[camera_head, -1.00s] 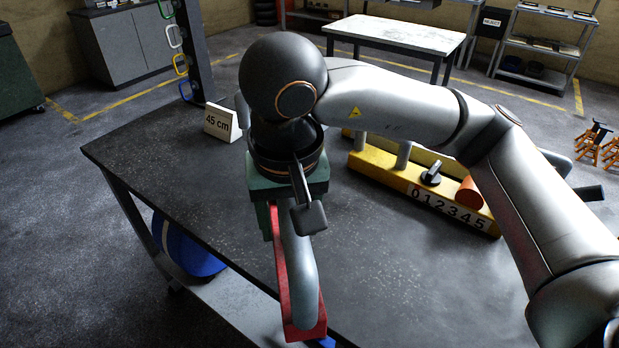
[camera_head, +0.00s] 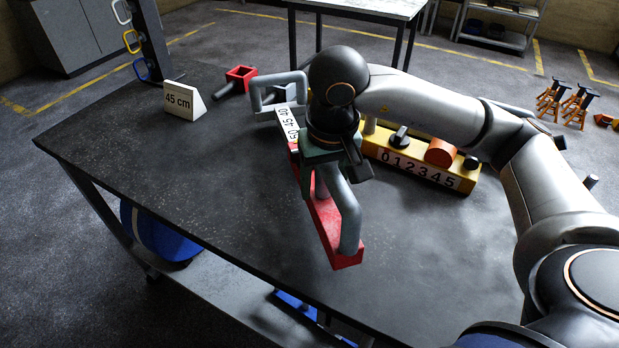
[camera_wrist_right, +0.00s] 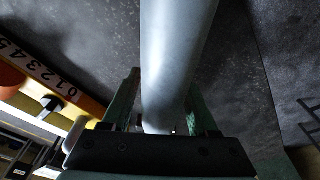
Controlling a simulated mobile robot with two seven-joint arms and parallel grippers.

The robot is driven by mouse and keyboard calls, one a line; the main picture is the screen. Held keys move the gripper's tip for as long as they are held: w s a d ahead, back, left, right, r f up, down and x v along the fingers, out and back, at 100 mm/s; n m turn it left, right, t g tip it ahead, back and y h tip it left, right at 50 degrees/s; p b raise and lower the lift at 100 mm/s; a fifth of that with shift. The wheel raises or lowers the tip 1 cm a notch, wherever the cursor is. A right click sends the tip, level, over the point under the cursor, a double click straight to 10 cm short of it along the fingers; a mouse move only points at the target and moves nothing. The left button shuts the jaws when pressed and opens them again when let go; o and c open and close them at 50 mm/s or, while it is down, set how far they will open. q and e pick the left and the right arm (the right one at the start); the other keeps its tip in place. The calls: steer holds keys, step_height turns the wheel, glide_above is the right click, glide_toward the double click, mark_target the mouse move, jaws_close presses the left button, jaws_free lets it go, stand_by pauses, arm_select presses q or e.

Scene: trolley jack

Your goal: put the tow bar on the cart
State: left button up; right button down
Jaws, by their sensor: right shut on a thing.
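The tow bar is a long red bar (camera_head: 326,228) with a pale scale strip (camera_head: 288,124) marked 50, 45, 40 and grey loop handles. It is over the dark tabletop; I cannot tell whether it touches it. My right gripper (camera_head: 333,160), with green fingers, is around the near grey handle (camera_head: 347,208) and shut on it. In the right wrist view, the handle (camera_wrist_right: 178,50) stands between the fingers (camera_wrist_right: 165,118). The gripper hides the middle of the bar. I cannot tell which thing is the cart. My left gripper is not in view.
A yellow block (camera_head: 452,179) numbered 0 to 5 stands on the tabletop (camera_head: 150,165), right of the bar. A "45 cm" sign (camera_head: 183,100) and a red square socket (camera_head: 241,79) are at the back left. The tabletop's left and front are clear.

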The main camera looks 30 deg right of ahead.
mark_target(326, 198)
steer(key=shift+w+d+f, duration=0.2)
steer(key=shift+d+f, duration=0.1)
steer(key=shift+d, duration=0.05)
steer(key=f, duration=0.3)
steer(key=shift+d, duration=0.2)
steer(key=shift+f, duration=0.3)
steer(key=shift+f, duration=0.15)
steer(key=c, duration=0.6)
jaws_free()
steer(key=shift+s+f, duration=0.15)
steer(key=o, duration=0.4)
steer(key=shift+o, duration=0.2)
